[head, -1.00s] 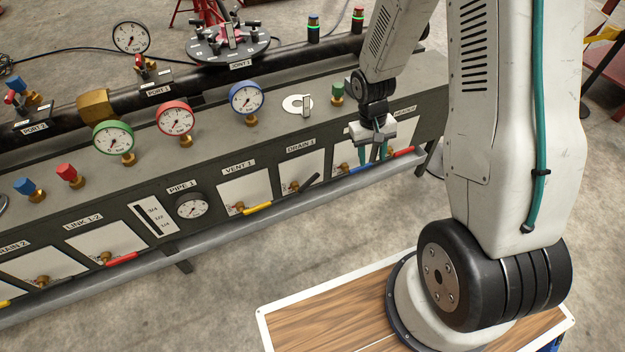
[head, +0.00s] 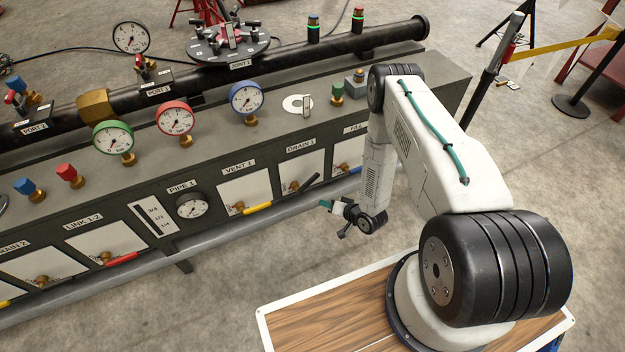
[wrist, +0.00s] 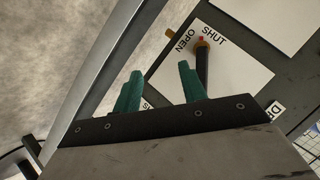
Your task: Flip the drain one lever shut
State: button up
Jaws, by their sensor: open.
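The drain one lever (head: 309,183) has a black handle on a white plate below the DRAIN 1 label (head: 301,146). Its handle slants up to the right from a brass pivot. In the wrist view the black lever (wrist: 203,68) shows beside the words OPEN and SHUT, its lower end partly hidden behind my gripper. My gripper (head: 327,205) is low in front of the panel, just below and right of the lever. Its two teal fingers stand apart in the wrist view (wrist: 160,84), empty. I see no contact with the lever.
The yellow vent lever (head: 258,208) is just left of the drain plate. A FILL plate (head: 349,154) is to the right, partly behind my arm. A grey pipe (head: 230,232) runs along the panel's foot. Bare floor lies in front.

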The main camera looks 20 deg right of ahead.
aim_at(314, 180)
jog(key=w+r+m+t+y, duration=0.1)
jog(key=w+r+t, duration=0.3)
jog(key=r, duration=0.2)
jog(key=shift+g, duration=0.3)
jog(key=x, duration=0.7)
jog(key=shift+w+a, duration=0.2)
grip_shut()
